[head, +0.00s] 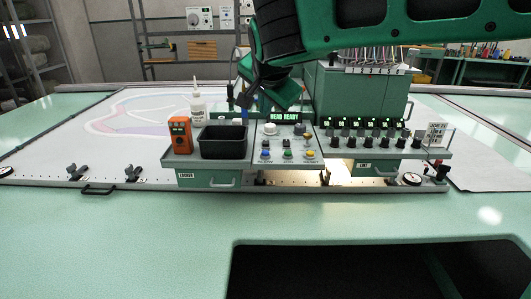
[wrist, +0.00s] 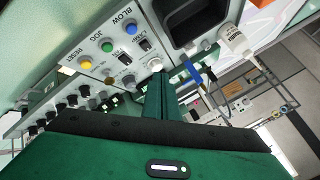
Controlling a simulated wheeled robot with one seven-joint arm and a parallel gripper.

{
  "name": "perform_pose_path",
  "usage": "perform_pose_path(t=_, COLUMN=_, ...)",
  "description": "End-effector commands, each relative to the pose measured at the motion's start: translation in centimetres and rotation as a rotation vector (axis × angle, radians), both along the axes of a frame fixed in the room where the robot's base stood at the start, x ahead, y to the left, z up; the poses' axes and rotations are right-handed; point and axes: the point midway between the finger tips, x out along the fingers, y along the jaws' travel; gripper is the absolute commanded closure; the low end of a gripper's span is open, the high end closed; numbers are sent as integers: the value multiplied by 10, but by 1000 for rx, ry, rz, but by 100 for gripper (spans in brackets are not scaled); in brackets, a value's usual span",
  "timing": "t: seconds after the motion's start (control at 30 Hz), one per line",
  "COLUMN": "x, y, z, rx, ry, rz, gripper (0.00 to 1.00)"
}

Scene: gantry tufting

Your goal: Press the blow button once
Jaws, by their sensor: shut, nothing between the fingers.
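The blow button is the blue button (wrist: 129,29) beside the printed word BLOW on the grey control panel in the wrist view. In the head view the blue button (head: 265,151) is at the left of the panel's front row. My gripper (head: 241,99) is above the back of the panel in the head view. In the wrist view my gripper (wrist: 157,78) has its fingers together and empty, near a white knob, apart from the blue button. The green button (wrist: 107,46) and yellow button (wrist: 86,63) sit in the same row, by JOG and RESET.
A black bin (head: 223,142), a white bottle (head: 198,105) and an orange device (head: 180,135) stand left of the panel. A lit HEAD READY display (head: 285,116) is behind it. Several black knobs (head: 368,142) line the right. The green table front (head: 120,235) is clear.

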Motion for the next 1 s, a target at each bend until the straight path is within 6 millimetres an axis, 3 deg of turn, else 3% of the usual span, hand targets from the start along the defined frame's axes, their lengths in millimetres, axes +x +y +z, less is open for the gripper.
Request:
perform_pose_path(t=0.23, x=0, y=0, z=-14, rx=-3, ry=3, rz=0, gripper=100)
perform_pose_path(t=0.7, x=0, y=-1, z=-71, rx=-3, ry=3, rz=0, gripper=100)
perform_pose_path(t=1.0, x=0, y=-1, z=-87, rx=-1, ry=1, rz=-1, gripper=100)
